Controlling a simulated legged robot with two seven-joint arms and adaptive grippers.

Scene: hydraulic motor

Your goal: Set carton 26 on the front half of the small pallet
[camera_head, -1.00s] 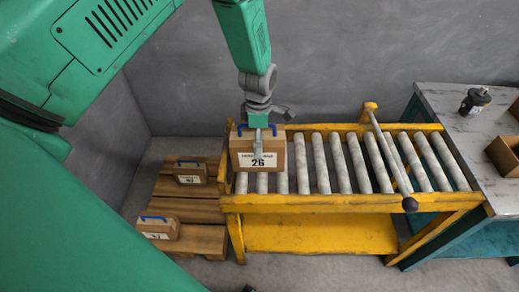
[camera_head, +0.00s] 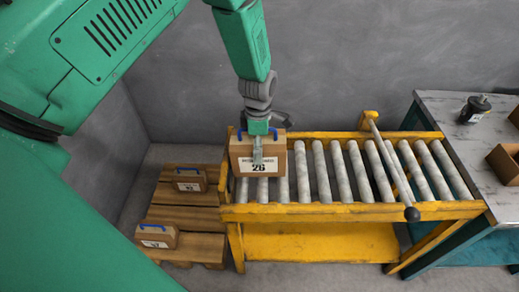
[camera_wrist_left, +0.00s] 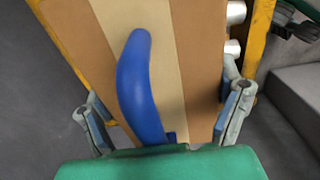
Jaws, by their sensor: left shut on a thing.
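Carton 26 (camera_head: 243,168) is a brown box with a white label and a blue handle. It stands upright at the left end of the roller conveyor in the head view. My left gripper (camera_head: 257,150) comes down from above and is shut on the carton, with one finger over its front face. In the left wrist view the fingers (camera_wrist_left: 168,118) lie on both sides of the carton top (camera_wrist_left: 195,50), with the blue handle (camera_wrist_left: 142,90) between them. The small wooden pallet (camera_head: 195,245) lies on the floor left of the conveyor. My right gripper is out of view.
One small carton (camera_head: 200,177) sits at the pallet's back, another (camera_head: 170,236) at its front left. The pallet's front right is bare. The yellow conveyor frame (camera_head: 236,240) stands beside the pallet. A lever (camera_head: 390,165) crosses the rollers. A workbench (camera_head: 450,110) is at right.

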